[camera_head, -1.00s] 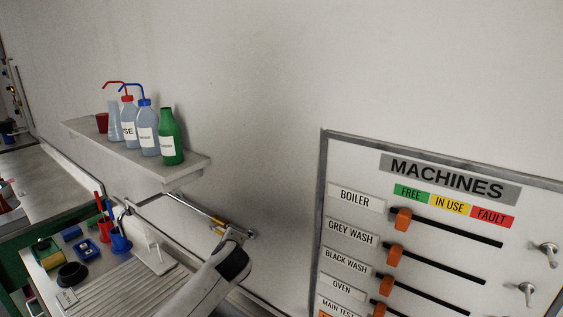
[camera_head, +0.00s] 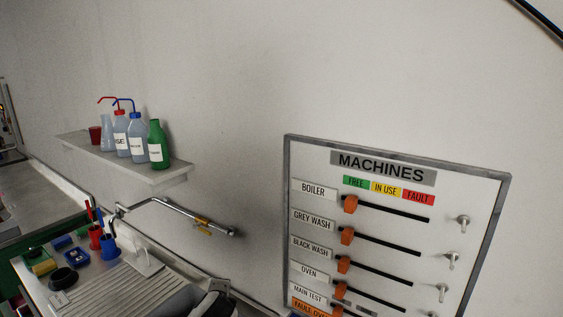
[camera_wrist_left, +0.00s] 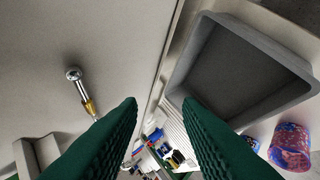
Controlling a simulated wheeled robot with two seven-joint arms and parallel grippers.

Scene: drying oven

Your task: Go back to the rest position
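My left gripper (camera_wrist_left: 160,102) shows in the left wrist view as two dark green ribbed fingers, apart with nothing between them. It is over the counter and sink area, close to the wall. In the head view only a part of my arm shows at the bottom edge, and the fingers are out of view. My right gripper is in neither view. The machines board (camera_head: 399,164) hangs on the wall at the right of the head view. Its orange sliders stand at the left ends of the visible upper slots.
A wall shelf (camera_head: 150,173) holds several bottles. Below it a tap (camera_head: 170,207) juts from the wall above a ribbed drainboard (camera_head: 118,290). Red and blue cups stand on the counter. The left wrist view shows a grey basin (camera_wrist_left: 255,38) and a patterned cup (camera_wrist_left: 290,145).

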